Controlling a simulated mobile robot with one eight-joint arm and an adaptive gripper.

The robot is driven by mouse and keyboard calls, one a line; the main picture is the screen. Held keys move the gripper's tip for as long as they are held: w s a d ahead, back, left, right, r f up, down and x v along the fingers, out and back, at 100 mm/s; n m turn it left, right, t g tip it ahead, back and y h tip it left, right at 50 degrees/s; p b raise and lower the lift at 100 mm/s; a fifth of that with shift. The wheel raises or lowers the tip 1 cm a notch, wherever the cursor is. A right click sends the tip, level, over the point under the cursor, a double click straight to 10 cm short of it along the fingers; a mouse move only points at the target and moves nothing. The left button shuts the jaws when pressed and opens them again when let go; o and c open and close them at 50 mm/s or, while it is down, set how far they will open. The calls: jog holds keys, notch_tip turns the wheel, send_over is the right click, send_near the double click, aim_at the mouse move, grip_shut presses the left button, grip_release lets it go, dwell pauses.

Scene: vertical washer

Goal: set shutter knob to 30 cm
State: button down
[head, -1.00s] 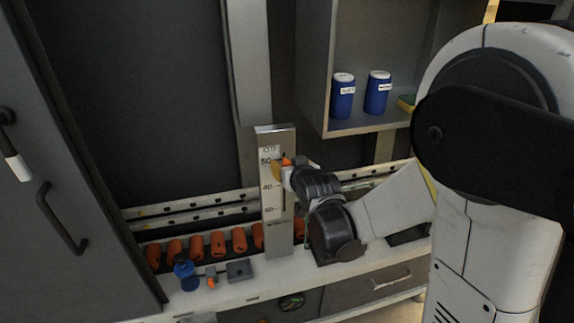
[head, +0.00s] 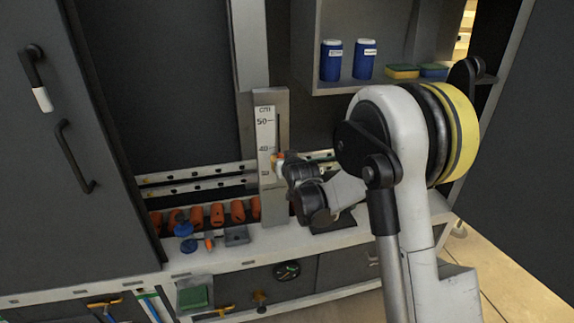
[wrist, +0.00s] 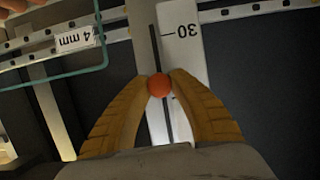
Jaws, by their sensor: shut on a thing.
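The shutter scale is a tall pale metal plate (head: 272,210) with a centimetre strip (head: 264,132); the 50 and 40 labels show in the head view. The shutter knob (wrist: 160,85) is a small orange ball over the dark vertical slot (wrist: 155,45). My gripper (wrist: 160,80) has its two yellow fingers shut on the knob, one on each side. In the wrist view the 30 label (wrist: 187,31) appears upside down, beyond the fingertips, so the knob is above the 30 mark.
Orange cylinders (head: 237,211), a blue object (head: 186,236) and a grey block (head: 236,235) lie on the ledge left of the plate. Blue jars (head: 331,62) and sponges (head: 403,71) stand on the upper right shelf. A dark cabinet door (head: 75,180) is at left.

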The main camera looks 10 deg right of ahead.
notch_tip(320, 180, down, 8)
jog(key=b, duration=0.1)
jog(key=shift+r+b, duration=0.25)
jog(key=shift+b, duration=0.15)
jog(key=c, duration=1.1)
grip_release()
jog(key=shift+w+f, duration=0.1)
jog(key=shift+w, duration=0.05)
jog(key=v, duration=1.2)
